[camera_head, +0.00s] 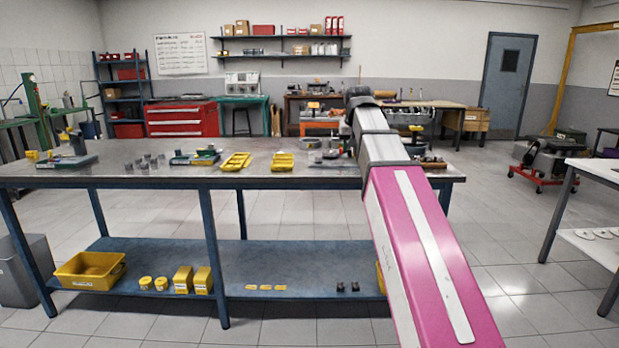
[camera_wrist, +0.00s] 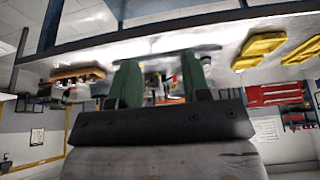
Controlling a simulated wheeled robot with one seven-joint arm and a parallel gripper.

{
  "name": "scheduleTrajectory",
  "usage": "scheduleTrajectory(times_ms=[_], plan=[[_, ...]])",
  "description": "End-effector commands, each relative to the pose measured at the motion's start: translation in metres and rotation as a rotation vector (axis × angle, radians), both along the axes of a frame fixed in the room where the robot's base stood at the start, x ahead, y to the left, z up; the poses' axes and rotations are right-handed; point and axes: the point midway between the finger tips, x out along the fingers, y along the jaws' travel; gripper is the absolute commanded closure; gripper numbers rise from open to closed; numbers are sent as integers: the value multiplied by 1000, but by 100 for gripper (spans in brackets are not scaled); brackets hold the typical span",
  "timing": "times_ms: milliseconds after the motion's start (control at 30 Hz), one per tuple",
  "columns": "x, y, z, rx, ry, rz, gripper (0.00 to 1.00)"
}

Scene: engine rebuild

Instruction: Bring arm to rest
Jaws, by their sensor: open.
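My arm (camera_head: 420,245), pink and white with grey joints, reaches from the bottom right up over the right part of the long workbench (camera_head: 110,177). Its dark far joint shows above the bench; my gripper cannot be made out in the head view. In the wrist view my gripper (camera_wrist: 160,75) has two green fingers standing apart with a gap between them. I see nothing held between them. The wrist picture is upside down, with the bench top (camera_wrist: 100,48) in its upper part and bench items showing behind the fingers.
Yellow trays (camera_head: 236,161) and small parts stand on the bench. A yellow bin (camera_head: 90,269) and boxes lie on its lower shelf. A white table (camera_head: 600,172) stands at the right, and an engine on a red stand (camera_head: 545,182) behind it. Tiled floor between is clear.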

Motion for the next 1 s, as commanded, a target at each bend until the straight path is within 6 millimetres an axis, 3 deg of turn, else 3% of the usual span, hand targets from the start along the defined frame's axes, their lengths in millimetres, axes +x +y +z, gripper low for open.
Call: scheduleTrajectory(times_ms=[333,567,767,1000], plan=[[-1,-2,-29,-1,19,1,57],[-3,-6,-64,-3,43,2,57],[-8,-10,-111,-5,76,4,57],[-26,-18,-196,-7,136,8,57]])
